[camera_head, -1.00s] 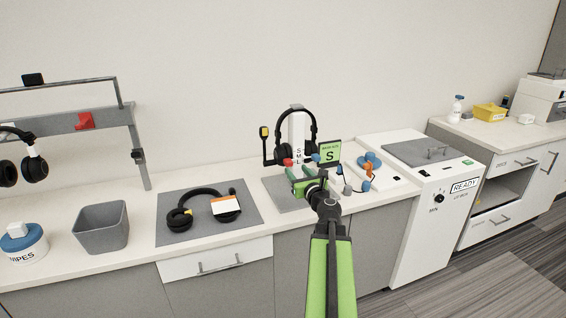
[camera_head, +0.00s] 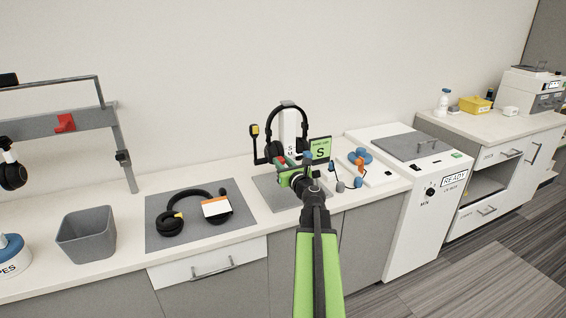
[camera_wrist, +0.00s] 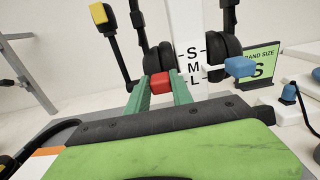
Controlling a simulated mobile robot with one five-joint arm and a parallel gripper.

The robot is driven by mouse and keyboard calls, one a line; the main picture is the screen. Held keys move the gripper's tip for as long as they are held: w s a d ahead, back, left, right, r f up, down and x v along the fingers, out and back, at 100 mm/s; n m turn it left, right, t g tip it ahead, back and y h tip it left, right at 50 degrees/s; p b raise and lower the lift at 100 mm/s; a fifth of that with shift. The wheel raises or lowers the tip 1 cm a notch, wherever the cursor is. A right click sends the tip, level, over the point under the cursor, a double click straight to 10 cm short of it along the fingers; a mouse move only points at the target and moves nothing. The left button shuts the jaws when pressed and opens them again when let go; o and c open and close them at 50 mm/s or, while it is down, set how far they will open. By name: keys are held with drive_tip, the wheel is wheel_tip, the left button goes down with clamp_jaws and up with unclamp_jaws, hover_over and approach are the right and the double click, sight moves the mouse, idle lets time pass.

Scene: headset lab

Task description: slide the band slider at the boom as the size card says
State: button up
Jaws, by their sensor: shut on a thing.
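A black headset (camera_head: 287,112) hangs on a white stand marked S, M, L, seen close in the wrist view (camera_wrist: 186,25). A black boom with a yellow tip (camera_wrist: 100,13) rises on its left. A red slider block (camera_wrist: 160,83) is on the boom side, and a blue block (camera_wrist: 240,65) is on the other side near M. My gripper (camera_wrist: 159,79) is shut on the red block, with a green finger at each side. The block appears low, near the M to L marks, but its exact level is unclear. The green size card (camera_head: 320,151) reads S.
A second headset with a white and orange tag lies on a grey mat (camera_head: 165,239) to the left. A grey bin (camera_head: 86,236) is beyond it. Small blue and orange parts (camera_head: 360,156) lie right of the card, before a white cabinet (camera_head: 425,205).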

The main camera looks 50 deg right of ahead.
sight(277, 148)
clamp_jaws()
drive_tip(key=shift+d, duration=0.15)
idle(0.7)
wheel_tip(277, 148, up, 3)
drive_tip(key=p, duration=0.3)
drive_tip(key=shift+r, duration=0.1)
drive_tip(key=shift+f, duration=0.2)
drive_tip(key=o, duration=0.9)
unclamp_jaws()
drive_tip(key=shift+s, duration=0.1)
